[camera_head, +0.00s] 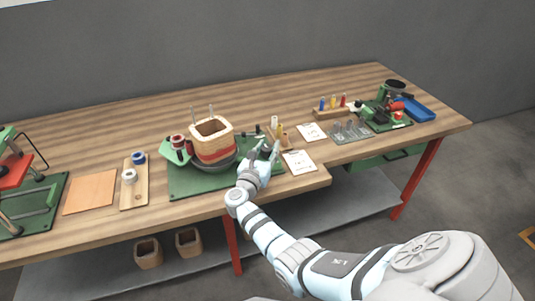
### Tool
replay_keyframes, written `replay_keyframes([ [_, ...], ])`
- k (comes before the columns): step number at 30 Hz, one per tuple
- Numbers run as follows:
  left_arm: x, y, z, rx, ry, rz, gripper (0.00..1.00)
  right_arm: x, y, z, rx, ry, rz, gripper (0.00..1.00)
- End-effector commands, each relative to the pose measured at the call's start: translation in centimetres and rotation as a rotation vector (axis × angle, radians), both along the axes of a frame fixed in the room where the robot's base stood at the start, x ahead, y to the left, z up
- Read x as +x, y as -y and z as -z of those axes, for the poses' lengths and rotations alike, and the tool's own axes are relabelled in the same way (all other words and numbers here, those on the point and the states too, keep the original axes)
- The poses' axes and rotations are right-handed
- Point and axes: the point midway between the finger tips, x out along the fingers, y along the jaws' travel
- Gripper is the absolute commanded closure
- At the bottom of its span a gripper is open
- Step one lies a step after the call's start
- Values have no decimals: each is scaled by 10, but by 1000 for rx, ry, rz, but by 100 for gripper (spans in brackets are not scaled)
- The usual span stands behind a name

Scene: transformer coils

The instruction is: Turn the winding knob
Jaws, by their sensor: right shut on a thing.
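The winding stand has a dark round turntable (222,162) on a green base (190,188). A square wooden coil former (211,129) with red winding around its lower part stands upright on it. My right gripper (267,150) is at the right side of the stand, above the base's right end. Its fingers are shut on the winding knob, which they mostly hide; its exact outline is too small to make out. My left gripper is not in view.
A red-topped spool (178,141) sits left of the former. Small coloured pegs stand right of it, near a white card (299,162). A spool board (134,185) and orange sheet (90,195) lie left. A blue tray (420,110) is far right. The back of the table is clear.

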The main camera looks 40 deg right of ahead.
Motion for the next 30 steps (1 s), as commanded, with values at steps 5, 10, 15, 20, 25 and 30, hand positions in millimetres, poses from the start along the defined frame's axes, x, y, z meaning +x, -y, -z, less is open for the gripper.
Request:
replay_keyframes([
  [5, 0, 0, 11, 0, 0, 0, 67, 0, 0, 2, 2, 1, 50, 96],
  [10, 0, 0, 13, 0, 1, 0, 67, 0, 0, 2, 2, -1, 70, 96],
  [15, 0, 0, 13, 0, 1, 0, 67, -1, 0, 1, 3, -1, 77, 96],
  [20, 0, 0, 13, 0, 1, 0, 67, -1, 0, 1, 4, -2, 77, 96],
  [25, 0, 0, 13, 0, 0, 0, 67, -1, 0, 2, 4, -2, 76, 96],
  [30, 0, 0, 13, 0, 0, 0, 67, -1, 0, 2, 4, -2, 76, 96],
])
